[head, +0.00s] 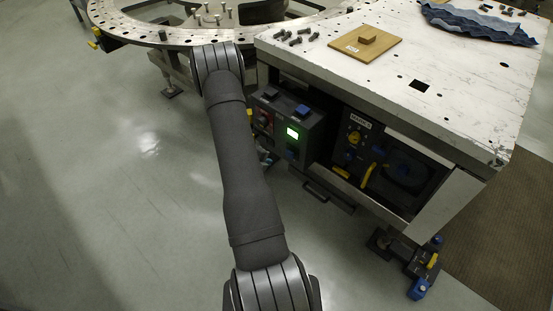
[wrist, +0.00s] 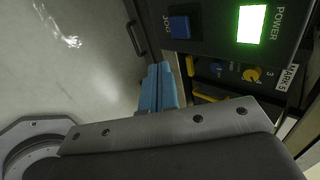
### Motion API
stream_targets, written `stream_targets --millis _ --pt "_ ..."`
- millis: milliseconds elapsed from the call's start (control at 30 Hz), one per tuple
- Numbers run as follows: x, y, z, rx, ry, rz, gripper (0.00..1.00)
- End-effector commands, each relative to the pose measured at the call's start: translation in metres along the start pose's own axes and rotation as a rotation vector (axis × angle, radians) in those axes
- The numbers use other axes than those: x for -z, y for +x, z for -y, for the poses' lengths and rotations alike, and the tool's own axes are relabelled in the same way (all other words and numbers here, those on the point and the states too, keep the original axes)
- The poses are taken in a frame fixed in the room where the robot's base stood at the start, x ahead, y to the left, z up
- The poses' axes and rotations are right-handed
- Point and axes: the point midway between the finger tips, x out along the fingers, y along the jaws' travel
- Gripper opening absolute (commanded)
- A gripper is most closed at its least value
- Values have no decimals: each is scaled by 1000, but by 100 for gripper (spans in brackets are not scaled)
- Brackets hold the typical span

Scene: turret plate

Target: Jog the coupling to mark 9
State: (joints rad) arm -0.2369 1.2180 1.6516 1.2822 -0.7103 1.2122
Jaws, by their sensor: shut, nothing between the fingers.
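My gripper (wrist: 160,68) shows in the wrist view as shut blue fingers with nothing between them. A label (wrist: 287,77) reads MARK 5 or MARKS; I cannot tell which. I cannot pick out the coupling.
A large pale ring plate (head: 130,28) with holes stands at the upper left. A white worktable (head: 450,100) bears a wooden board (head: 345,46), loose bolts and a blue cloth (head: 480,22). Below it are a yellow knob (head: 354,138) and a dark handle (head: 328,195). The floor at left is clear.

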Motion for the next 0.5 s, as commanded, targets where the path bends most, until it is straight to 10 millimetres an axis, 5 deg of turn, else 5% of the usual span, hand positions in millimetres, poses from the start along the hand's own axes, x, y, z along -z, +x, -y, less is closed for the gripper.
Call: stream_targets --millis 500 --pt "1 100 6 2 4 -2 0"
